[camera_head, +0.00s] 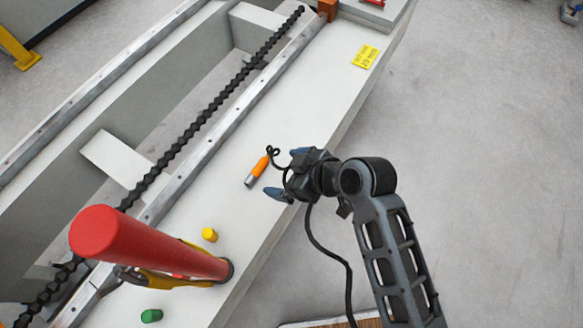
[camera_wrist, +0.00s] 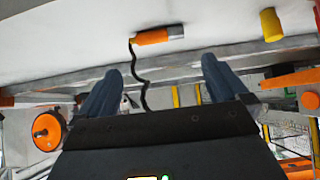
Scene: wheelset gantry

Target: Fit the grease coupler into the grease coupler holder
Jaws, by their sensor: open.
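The grease coupler (camera_head: 257,170) has an orange body, a silver metal end and a thin black looped cord. It lies on the pale beam top, metal end toward the lower left. My gripper (camera_head: 284,172) is open and empty, just right of the coupler, its blue fingers spread toward it. In the wrist view the coupler (camera_wrist: 155,36) appears beyond the open fingers (camera_wrist: 160,82), apart from them, with its cord hanging down between them. I cannot tell which thing is the grease coupler holder.
A large red cylinder (camera_head: 145,243) stands on the beam at lower left, near a yellow peg (camera_head: 209,235) and a green peg (camera_head: 151,316). A rail (camera_head: 225,118) and dark chain run left of the coupler. A yellow label (camera_head: 365,56) marks the clear beam top farther back.

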